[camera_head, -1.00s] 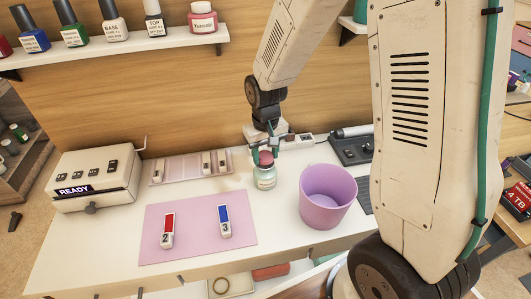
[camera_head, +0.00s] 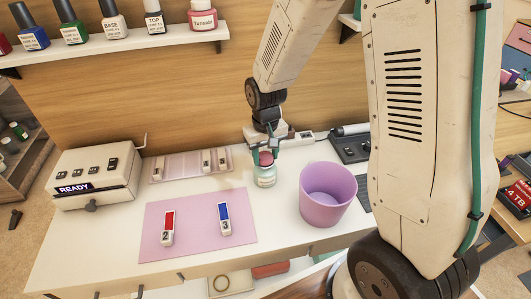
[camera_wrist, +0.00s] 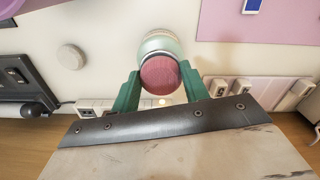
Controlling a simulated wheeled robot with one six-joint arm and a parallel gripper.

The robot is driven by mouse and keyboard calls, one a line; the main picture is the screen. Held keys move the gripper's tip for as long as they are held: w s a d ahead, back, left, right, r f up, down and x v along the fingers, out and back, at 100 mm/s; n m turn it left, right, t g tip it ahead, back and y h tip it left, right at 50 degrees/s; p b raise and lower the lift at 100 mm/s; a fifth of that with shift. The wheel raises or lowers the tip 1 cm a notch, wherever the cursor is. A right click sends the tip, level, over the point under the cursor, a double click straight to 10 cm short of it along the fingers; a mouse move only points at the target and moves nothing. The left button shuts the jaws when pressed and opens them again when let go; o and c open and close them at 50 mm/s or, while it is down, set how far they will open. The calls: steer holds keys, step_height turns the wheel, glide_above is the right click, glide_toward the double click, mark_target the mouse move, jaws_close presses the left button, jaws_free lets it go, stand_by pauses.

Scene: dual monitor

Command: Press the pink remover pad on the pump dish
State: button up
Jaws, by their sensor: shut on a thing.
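The pump dish (camera_head: 265,178) is a pale green glass jar standing on the white desk. The pink remover pad (camera_head: 265,158) is a round pink piece at its top; in the wrist view the pad (camera_wrist: 160,77) sits between my green fingertips. My gripper (camera_head: 267,152) is shut on the pad from behind and above. In the wrist view the jar (camera_wrist: 160,43) is directly beyond the pad. The pad looks to be at the jar's top, but I cannot tell how firmly they touch.
A purple bin (camera_head: 327,196) stands right of the jar. A pink mat (camera_head: 195,232) with two numbered pieces lies at front left, and a white machine (camera_head: 92,180) reads READY. A tray (camera_head: 178,168) with several white pieces is behind the mat.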

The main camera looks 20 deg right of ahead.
steer(key=shift+f, duration=0.35)
steer(key=shift+r, duration=0.1)
stand_by(0.6)
steer(key=shift+r, duration=3.4)
